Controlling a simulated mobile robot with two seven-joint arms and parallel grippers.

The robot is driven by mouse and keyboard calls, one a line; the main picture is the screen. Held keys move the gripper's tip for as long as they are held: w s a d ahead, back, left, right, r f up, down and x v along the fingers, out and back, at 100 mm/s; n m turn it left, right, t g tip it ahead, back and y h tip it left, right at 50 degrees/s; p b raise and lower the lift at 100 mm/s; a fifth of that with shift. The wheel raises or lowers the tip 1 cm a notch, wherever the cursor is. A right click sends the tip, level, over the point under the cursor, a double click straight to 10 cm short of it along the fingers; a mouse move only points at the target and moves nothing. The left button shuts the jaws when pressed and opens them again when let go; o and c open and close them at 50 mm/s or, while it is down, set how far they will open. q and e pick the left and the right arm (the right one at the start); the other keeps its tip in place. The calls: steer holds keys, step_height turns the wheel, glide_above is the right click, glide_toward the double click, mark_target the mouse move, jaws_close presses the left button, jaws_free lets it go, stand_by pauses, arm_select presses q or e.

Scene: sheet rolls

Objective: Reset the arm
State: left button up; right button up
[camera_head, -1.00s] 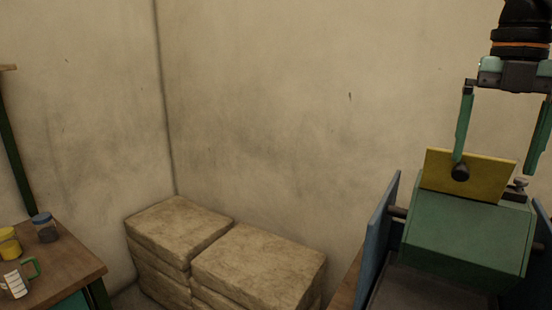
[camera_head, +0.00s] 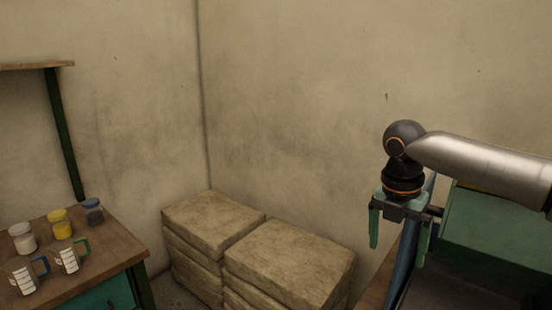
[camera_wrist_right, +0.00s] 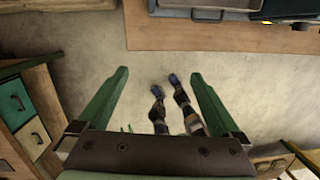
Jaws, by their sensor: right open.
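My right gripper (camera_head: 398,240) hangs below its black wrist at the right of the head view, with its green fingers pointing down and spread apart. Nothing is between them. It is in front of the left side of the green machine (camera_head: 490,225). My left gripper does not show in the head view.
Stacked tan blocks (camera_head: 290,262) stand against the wall, left of the gripper. A wooden table (camera_head: 105,262) at the left holds several jars and mugs. A wooden bench edge (camera_wrist_right: 215,38) and drawers (camera_wrist_right: 14,103) show in the wrist view.

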steer(key=s+a+f+m+y, duration=0.2)
steer(key=a+f+y, duration=0.2)
steer(key=a+f, duration=1.3)
steer(key=s+a+f+m+t+y, duration=0.3)
steer(key=s+a+f+m+y, duration=0.3)
steer(key=a+f, duration=0.5)
steer(key=s+d+f+m+t+h, duration=0.3)
steer(key=s+d+f+m, duration=0.3)
steer(key=s+d+m, duration=0.2)
steer(key=s+d+f+m+t+h, duration=0.2)
steer(key=s+d+f+m, duration=0.4)
steer(key=s+d+m, duration=0.3)
steer(key=d+h, duration=0.1)
steer(key=d, duration=0.3)
steer(key=shift+f+t, duration=0.15)
steer(key=shift+t, duration=0.25)
